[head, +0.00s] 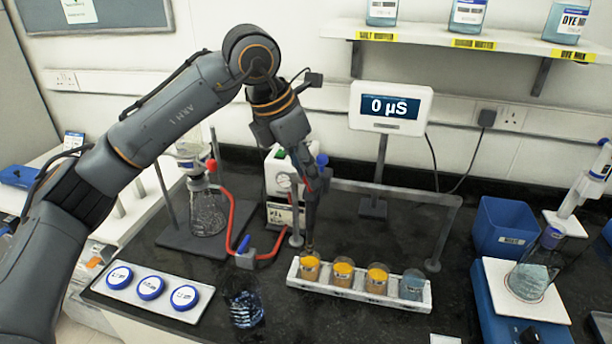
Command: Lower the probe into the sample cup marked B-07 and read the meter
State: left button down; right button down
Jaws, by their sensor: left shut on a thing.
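My left gripper (314,182) comes down from above and is shut on the dark, slender probe (312,222), which hangs close to upright. The probe's lower end is at the leftmost cup (310,270); I cannot tell whether it is inside or just above the rim. That cup, a second cup (343,272) and a third cup (376,279) have orange tops; the rightmost cup (412,285) is grey-blue. All stand in a white rack (350,293). Their labels are too small to read, so I cannot tell which is B-07. The meter (390,106) reads 0 µS. My right gripper is out of view.
A metal frame (400,192) stands behind the rack. A flask (207,212) with red tubing (232,225) is left of it. A dark glass vessel (243,302) and a tray of blue lids (135,299) are front left. A blue bin (503,228) and flask on a scale (528,280) are right.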

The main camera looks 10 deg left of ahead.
pick_arm(q)
jog(key=shift+w+r, duration=0.1)
jog(key=shift+r, duration=0.15)
jog(key=c, duration=1.1)
grip_release()
jog(key=v, duration=1.2)
jog(key=shift+s, duration=0.2)
jog(key=shift+f, duration=0.1)
